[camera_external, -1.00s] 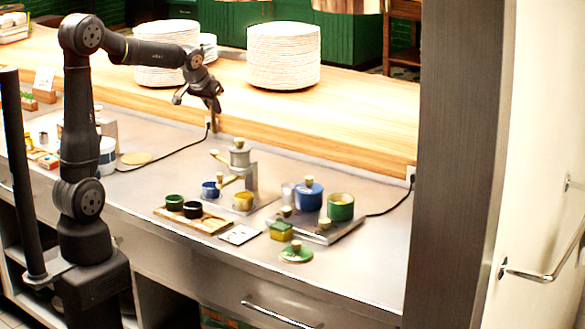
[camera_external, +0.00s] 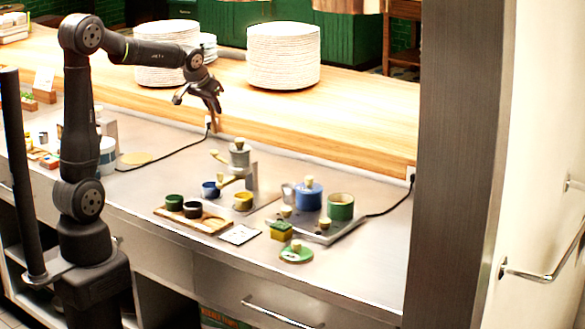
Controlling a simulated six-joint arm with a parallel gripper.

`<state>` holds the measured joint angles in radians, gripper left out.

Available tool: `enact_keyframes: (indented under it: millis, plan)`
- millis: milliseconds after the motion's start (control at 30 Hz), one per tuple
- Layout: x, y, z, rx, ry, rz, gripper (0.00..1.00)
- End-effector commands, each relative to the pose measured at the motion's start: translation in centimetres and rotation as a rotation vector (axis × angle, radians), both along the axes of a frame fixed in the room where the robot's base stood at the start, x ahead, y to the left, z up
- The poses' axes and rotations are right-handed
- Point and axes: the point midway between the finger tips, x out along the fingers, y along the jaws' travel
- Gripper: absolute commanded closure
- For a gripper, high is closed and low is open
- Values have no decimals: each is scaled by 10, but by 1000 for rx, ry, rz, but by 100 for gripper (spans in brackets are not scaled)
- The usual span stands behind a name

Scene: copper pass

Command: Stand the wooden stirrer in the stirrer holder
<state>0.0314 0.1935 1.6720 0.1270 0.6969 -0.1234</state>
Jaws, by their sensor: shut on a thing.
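My gripper (camera_external: 214,106) hangs over the back of the steel counter, in front of the wooden ledge. It is shut on a thin brown stick, the wooden stirrer (camera_external: 214,123), which points down below the fingers, roughly upright. The stirrer is small in this view and its lower end is hard to make out.
A grey grinder-like device (camera_external: 239,158) stands below my gripper. A wooden tray (camera_external: 185,221) with small cups, a blue pot (camera_external: 309,197) and a green pot (camera_external: 340,207) stand nearer. Plate stacks (camera_external: 283,57) stand on the ledge.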

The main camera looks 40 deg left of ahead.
Motion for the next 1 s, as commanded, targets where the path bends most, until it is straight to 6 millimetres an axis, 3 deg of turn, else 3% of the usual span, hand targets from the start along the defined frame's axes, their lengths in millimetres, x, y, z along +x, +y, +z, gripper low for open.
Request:
enact_keyframes:
  millis: [133, 233, 633, 900, 1000]
  plan:
    - [0, -15, -1, -1, 8, -30, 100]
    - [0, -43, -2, -1, 21, -88, 100]
    - [-31, -202, -8, 0, 108, -428, 100]
    - [-79, -301, -11, 11, 166, -659, 100]
    - [-96, -328, -12, 15, 184, -727, 100]
